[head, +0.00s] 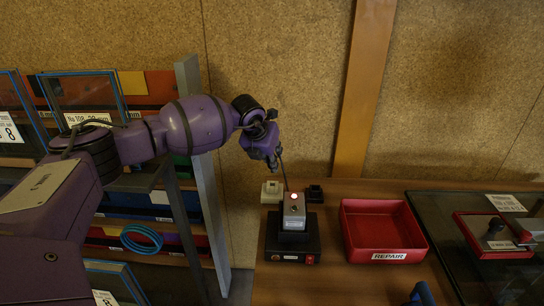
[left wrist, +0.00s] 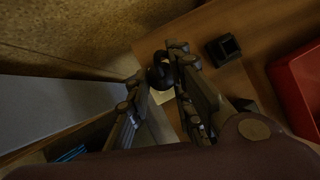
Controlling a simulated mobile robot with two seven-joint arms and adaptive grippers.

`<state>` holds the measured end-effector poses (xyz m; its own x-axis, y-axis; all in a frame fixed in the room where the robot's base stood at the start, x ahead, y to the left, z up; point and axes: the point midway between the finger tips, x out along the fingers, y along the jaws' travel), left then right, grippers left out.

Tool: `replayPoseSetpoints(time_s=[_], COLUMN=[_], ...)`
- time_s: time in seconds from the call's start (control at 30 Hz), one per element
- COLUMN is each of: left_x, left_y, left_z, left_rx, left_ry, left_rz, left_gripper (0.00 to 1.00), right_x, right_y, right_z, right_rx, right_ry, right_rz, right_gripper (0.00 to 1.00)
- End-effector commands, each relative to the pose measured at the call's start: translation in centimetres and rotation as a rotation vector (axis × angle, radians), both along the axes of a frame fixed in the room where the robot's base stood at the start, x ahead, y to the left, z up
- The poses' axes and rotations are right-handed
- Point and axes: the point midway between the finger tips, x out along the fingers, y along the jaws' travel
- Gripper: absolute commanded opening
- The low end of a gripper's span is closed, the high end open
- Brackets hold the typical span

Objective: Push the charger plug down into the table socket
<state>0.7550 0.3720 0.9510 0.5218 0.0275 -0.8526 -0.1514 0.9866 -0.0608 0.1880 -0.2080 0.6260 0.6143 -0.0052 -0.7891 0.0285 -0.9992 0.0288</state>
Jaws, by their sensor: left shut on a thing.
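My left gripper (head: 274,157) hangs above the back of the wooden table, fingers down. In the left wrist view its two fingers (left wrist: 154,84) stand on either side of a small dark rounded thing (left wrist: 160,68), which looks like the charger plug; its shape is partly hidden. A pale square block (head: 271,191) sits on the table below the gripper and shows partly under the dark thing (left wrist: 165,97). A black square socket-like piece (head: 314,193) stands to its right, hollow on top in the wrist view (left wrist: 223,49). I cannot tell which is the table socket.
A red REPAIR tray (head: 388,256) is to the right, then a dark glass panel (head: 428,212). A rack's grey upright (head: 204,165) is at left. A bluish piece (head: 421,294) shows at the bottom.

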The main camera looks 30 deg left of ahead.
Motion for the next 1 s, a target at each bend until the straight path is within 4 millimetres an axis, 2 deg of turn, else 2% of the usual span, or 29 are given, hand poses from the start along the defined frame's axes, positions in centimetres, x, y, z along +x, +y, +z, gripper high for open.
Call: replayPoseSetpoints(time_s=[0.23, 0.47, 0.8, 1.0], left_x=[0.0, -0.1, -0.1, 0.0], left_y=[0.0, 0.0, 0.0, 0.0], left_z=[0.2, -1.2, -3.8, -4.3], left_rx=[-0.005, -0.005, -0.005, -0.004], left_ry=[-0.006, -0.003, -0.003, -0.005], left_rz=[-0.021, -0.021, -0.021, -0.020], left_gripper=[0.00, 0.00, 0.00, 0.00], right_x=[0.0, 0.8, 0.2, 0.3], right_y=[-0.1, 0.1, 0.1, 0.1], right_z=[0.3, 0.2, -0.9, -0.8], right_rx=[-0.001, 0.001, -0.002, -0.002], right_ry=[-0.004, -0.019, -0.002, -0.004], right_rz=[0.000, 0.005, 0.007, 0.008], right_gripper=[0.00, 0.00, 0.00, 0.00])
